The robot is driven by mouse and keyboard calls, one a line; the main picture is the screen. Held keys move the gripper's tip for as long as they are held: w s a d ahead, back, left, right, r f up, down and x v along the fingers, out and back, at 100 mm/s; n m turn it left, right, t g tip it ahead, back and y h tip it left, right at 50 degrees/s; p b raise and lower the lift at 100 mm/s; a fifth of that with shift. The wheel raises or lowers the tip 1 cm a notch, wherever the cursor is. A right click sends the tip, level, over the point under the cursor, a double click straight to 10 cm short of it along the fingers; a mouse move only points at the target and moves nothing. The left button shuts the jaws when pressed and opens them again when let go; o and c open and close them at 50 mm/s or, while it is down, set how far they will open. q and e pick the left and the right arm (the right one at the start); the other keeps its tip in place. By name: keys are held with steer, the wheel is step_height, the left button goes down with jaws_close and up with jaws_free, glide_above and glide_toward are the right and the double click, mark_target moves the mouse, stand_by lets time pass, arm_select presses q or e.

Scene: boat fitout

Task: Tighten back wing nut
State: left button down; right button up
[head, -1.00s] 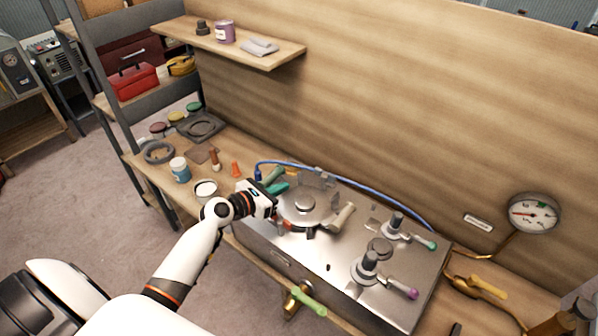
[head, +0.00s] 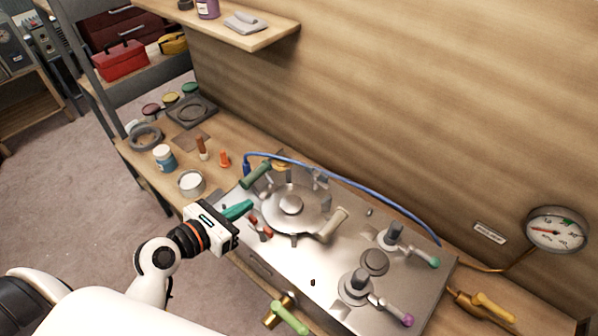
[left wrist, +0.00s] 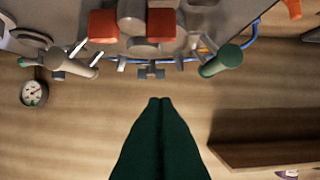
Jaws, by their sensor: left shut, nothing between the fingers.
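A round metal lid (head: 292,206) sits on the metal box top. A dark green handle (head: 256,173) and a beige handle (head: 333,223) stand at its sides. At its back edge is a small grey wing nut (head: 319,179); a grey one also shows centrally in the left wrist view (left wrist: 150,70). A red-winged nut (head: 259,229) is at the front edge, its red wings large in the left wrist view (left wrist: 161,25). My left gripper (head: 248,204) is shut and empty, its teal fingers at the lid's front left, apart from the back nut. My right gripper is not in view.
Two grey valve posts with a green knob (head: 435,262) and a purple knob (head: 408,320) stand right of the lid. A blue hose (head: 350,178) runs behind. A pressure gauge (head: 556,230) is at the right. Jars, including a white one (head: 191,183), stand left.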

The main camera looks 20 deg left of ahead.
arm_select(q)
glide_toward(308, 169)
steer(key=p+x, duration=0.2)
steer(key=x, duration=0.3)
steer(key=shift+w+d+f, duration=0.1)
steer(key=shift+w+d, duration=0.1)
steer(key=shift+w, duration=0.15)
steer(key=shift+w+d+f, duration=0.1)
steer(key=shift+w+f, duration=0.05)
steer(key=shift+w, duration=0.2)
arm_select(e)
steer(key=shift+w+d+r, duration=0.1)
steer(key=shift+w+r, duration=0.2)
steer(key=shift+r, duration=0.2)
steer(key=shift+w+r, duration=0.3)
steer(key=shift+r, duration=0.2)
